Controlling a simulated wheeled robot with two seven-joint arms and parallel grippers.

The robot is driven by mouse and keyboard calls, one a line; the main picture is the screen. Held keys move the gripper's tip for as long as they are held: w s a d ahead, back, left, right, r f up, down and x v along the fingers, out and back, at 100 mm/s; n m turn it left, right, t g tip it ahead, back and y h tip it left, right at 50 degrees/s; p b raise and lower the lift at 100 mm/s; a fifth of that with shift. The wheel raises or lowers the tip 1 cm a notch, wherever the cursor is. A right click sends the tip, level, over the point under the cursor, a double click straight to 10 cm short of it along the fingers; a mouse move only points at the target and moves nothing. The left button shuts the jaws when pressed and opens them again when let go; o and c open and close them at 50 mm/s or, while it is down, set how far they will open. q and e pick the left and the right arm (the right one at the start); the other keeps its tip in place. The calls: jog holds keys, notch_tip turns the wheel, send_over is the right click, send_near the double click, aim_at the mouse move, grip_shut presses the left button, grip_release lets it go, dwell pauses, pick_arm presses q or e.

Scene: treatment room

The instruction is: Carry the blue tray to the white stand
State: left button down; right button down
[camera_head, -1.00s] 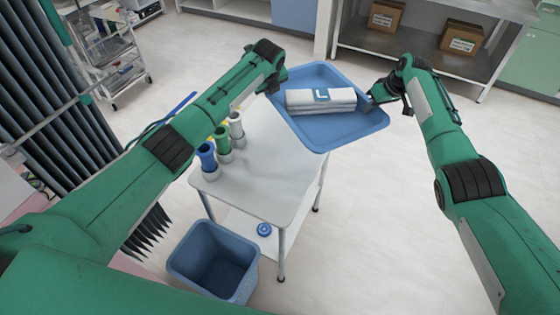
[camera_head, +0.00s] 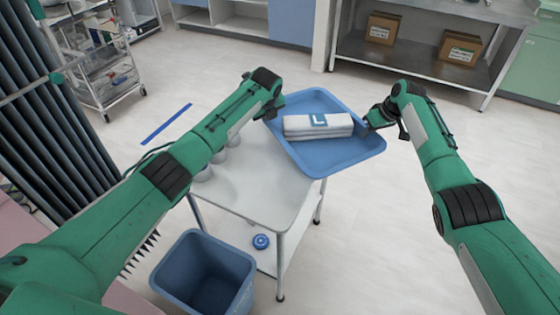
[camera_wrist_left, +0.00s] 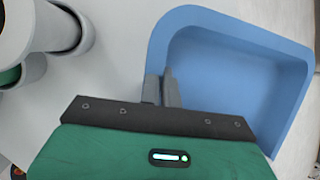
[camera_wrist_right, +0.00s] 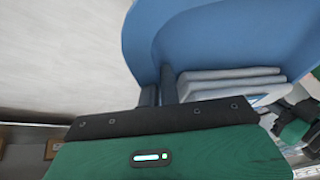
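The blue tray (camera_head: 340,158) bears a folded white towel (camera_head: 318,126) with a blue "L" label. It overlaps the far right part of the white stand (camera_head: 245,190) in the head view; I cannot tell whether they touch. My left gripper (camera_head: 274,110) is shut on the tray's left rim, and the tray (camera_wrist_left: 232,35) also shows in the left wrist view. My right gripper (camera_head: 370,124) is shut on the right rim; its wrist view shows the tray (camera_wrist_right: 145,40) and towel stack (camera_wrist_right: 225,85). My left arm hides part of the stand.
White holders (camera_head: 203,173) stand on the stand's left side, partly behind my left arm. A blue bin (camera_head: 205,272) is on the floor in front. A blue disc (camera_head: 261,241) lies on the lower shelf. A wire cart (camera_head: 105,75) is back left. Floor at right is clear.

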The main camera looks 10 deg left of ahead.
aim_at(365, 143)
pick_arm(q)
jog(key=shift+a, duration=0.1)
pick_arm(e)
jog(key=shift+d, duration=0.1)
